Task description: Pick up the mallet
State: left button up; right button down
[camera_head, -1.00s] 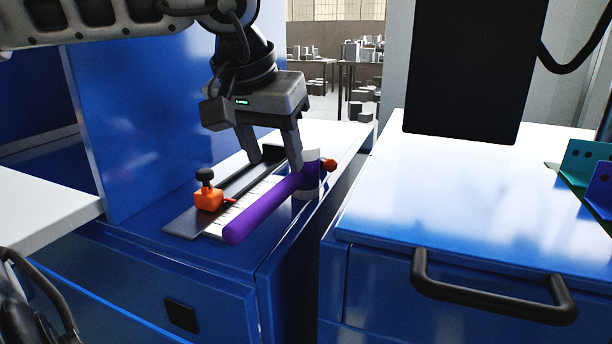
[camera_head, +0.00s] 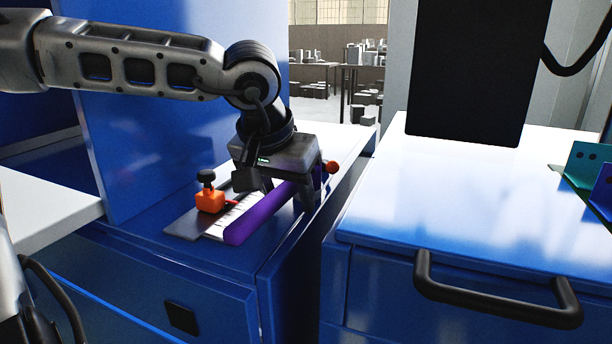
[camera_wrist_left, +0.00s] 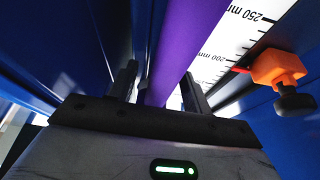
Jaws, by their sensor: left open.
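In the left wrist view the handle (camera_wrist_left: 186,45) runs between the two fingers (camera_wrist_left: 158,88). I cannot tell whether either finger touches it. My right gripper is not in view.
A ruler (camera_head: 214,226) with an orange slider (camera_head: 209,200) and black knob lies left of the handle. A blue panel (camera_head: 150,150) stands at left. A gap separates this cabinet from the white-topped one (camera_head: 450,200) at right.

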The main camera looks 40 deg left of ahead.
pick_arm(q)
jog(key=shift+f, duration=0.15)
grip_shut()
jog(key=shift+w+r, duration=0.1)
jog(key=shift+r, duration=0.5)
notch_tip(320, 180, up, 2)
jog(key=shift+r+p, duration=0.25)
jog(key=shift+p, duration=0.05)
jog(key=s+a+r+b, duration=0.1)
jog(key=s+a+r, duration=0.5)
jog(key=s+r, duration=0.3)
jog(key=s, duration=0.3)
jog(key=shift+s+a+r+b, duration=0.3)
jog(key=shift+r+b, duration=0.1)
